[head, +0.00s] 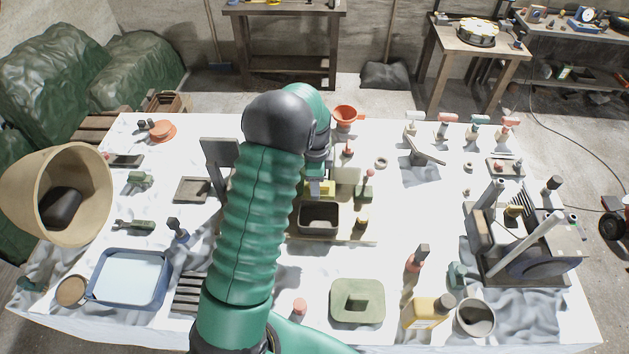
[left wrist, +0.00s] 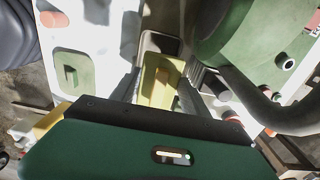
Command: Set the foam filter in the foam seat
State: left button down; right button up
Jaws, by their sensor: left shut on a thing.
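The foam filter is a yellow block (left wrist: 160,82) between the two fingers of my left gripper (left wrist: 162,92) in the left wrist view. My left gripper is shut on it. In the head view the yellow filter (head: 324,188) shows partly below my left gripper (head: 316,182), at the middle of the table. An open dark-rimmed box (head: 320,232), which looks like the foam seat, stands just in front of it on a tan board. The filter appears above and behind this box, apart from it. My arm hides part of the board. My right gripper is in neither view.
A blue tray (head: 130,278) is at the left. An engine-like machine (head: 525,245) stands at the right. Small parts crowd the board.

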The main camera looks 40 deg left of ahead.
pick_arm(q)
jog(key=shift+d+f+b, duration=0.45)
jog(key=shift+f, duration=0.1)
notch_tip(320, 180, down, 10)
jog(key=b, duration=0.6)
jog(key=shift+s+a+f+b, duration=0.1)
jog(key=shift+f+b, duration=0.1)
jog(key=shift+b, duration=0.2)
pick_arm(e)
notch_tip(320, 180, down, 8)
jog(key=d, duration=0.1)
pick_arm(q)
jog(key=shift+a, duration=0.35)
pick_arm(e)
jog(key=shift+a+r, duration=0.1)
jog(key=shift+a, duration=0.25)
pick_arm(q)
jog(key=shift+d, duration=0.4)
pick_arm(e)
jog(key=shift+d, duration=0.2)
